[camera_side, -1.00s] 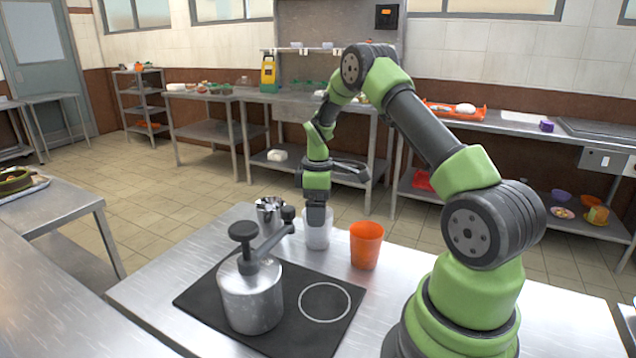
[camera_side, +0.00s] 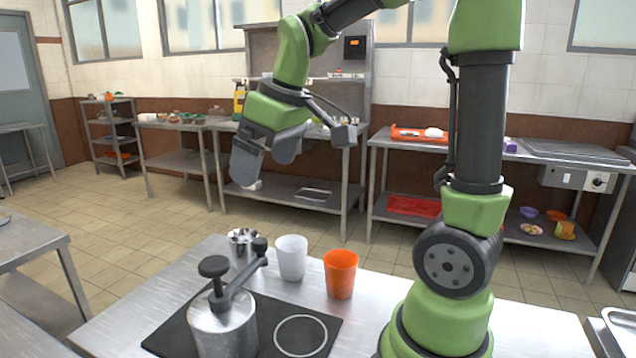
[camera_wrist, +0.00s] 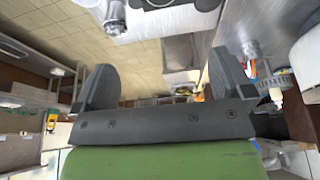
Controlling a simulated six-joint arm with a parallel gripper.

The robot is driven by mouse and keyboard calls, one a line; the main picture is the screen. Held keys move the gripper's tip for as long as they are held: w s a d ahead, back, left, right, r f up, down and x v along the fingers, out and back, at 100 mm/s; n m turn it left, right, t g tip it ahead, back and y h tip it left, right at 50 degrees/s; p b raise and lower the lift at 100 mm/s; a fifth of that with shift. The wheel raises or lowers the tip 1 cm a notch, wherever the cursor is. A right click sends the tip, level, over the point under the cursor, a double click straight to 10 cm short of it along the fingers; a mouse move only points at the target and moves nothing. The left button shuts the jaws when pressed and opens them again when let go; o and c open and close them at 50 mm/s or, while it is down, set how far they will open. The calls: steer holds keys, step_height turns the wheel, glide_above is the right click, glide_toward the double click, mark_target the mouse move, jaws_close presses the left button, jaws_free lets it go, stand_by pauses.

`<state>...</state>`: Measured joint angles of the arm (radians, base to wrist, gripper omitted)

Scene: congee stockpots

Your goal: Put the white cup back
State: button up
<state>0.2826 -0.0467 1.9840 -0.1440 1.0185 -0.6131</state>
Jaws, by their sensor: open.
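The white cup (camera_side: 291,258) stands upright on the steel counter in the side view. It is just left of the orange cup (camera_side: 341,274), with a narrow gap between them. My gripper (camera_side: 265,163) is raised well above the counter, tilted, up and left of the white cup. It is open and empty. In the wrist view its two fingers (camera_wrist: 163,84) are spread apart with nothing between them. I cannot make out the white cup in the wrist view.
A lidded metal pot with a crank handle (camera_side: 222,328) stands on the black hob (camera_side: 301,335), in front of the white cup. A small metal container (camera_side: 241,244) sits left of the cup. The counter right of the orange cup is mostly taken by my base.

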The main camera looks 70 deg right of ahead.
steer(key=s+a+m+t+y, duration=0.2)
steer(key=s+a+m+t, duration=0.1)
steer(key=s+a, duration=0.5)
steer(key=shift+s+a+r+m, duration=0.3)
steer(key=shift+s+r+m, duration=0.15)
steer(key=shift+s, duration=1.35)
